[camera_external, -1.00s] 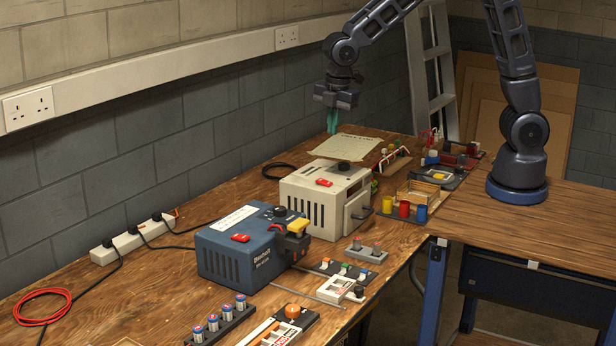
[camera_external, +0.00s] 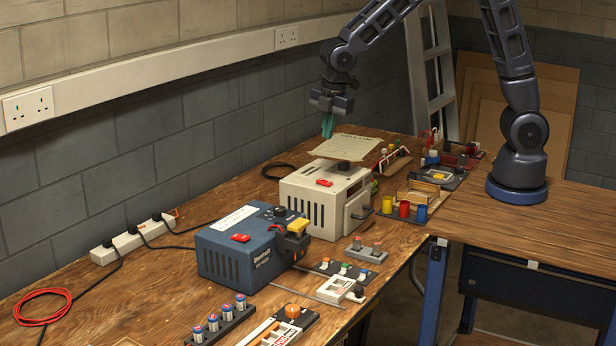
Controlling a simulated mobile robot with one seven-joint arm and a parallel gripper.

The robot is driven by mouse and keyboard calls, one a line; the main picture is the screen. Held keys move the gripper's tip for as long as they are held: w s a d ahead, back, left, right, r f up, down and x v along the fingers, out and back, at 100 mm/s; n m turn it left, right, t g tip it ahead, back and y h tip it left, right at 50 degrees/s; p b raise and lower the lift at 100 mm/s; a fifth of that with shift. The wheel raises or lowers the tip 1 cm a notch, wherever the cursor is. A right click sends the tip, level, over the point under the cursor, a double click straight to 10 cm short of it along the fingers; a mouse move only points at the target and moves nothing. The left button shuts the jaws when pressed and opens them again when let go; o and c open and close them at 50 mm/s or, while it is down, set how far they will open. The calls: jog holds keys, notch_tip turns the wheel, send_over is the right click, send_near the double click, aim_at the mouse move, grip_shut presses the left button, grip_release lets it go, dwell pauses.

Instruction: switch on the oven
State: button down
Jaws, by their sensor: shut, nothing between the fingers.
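A cream metal box (camera_external: 310,208) with side vents and a handle on its front looks like the oven. A red rocker switch (camera_external: 324,182) and a black knob (camera_external: 343,165) are on its top. I cannot tell the switch's position. My gripper (camera_external: 327,127) points down with teal fingers, shut and empty. In the picture it is above and behind the cream box, near a paper sheet, and touches neither the switch nor the knob.
A blue box (camera_external: 228,262) with its own red switch (camera_external: 240,238) stands in front of the cream box. A paper sheet (camera_external: 347,146) shows behind the cream box. A power strip (camera_external: 132,240) and a red cable (camera_external: 42,308) lie at left. Coloured cups (camera_external: 404,209) are at right.

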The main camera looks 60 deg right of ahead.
aim_at(322, 180)
jog(key=f, duration=0.4)
jog(key=w+f, duration=0.1)
jog(key=f, duration=0.7)
jog(key=shift+w+f, duration=0.15)
jog(key=shift+w, duration=0.2)
jog(key=shift+w+f, duration=0.1)
jog(key=shift+f, duration=0.1)
jog(key=shift+s+r, duration=0.2)
jog(key=shift+s, duration=0.6)
jog(key=shift+r, duration=0.1)
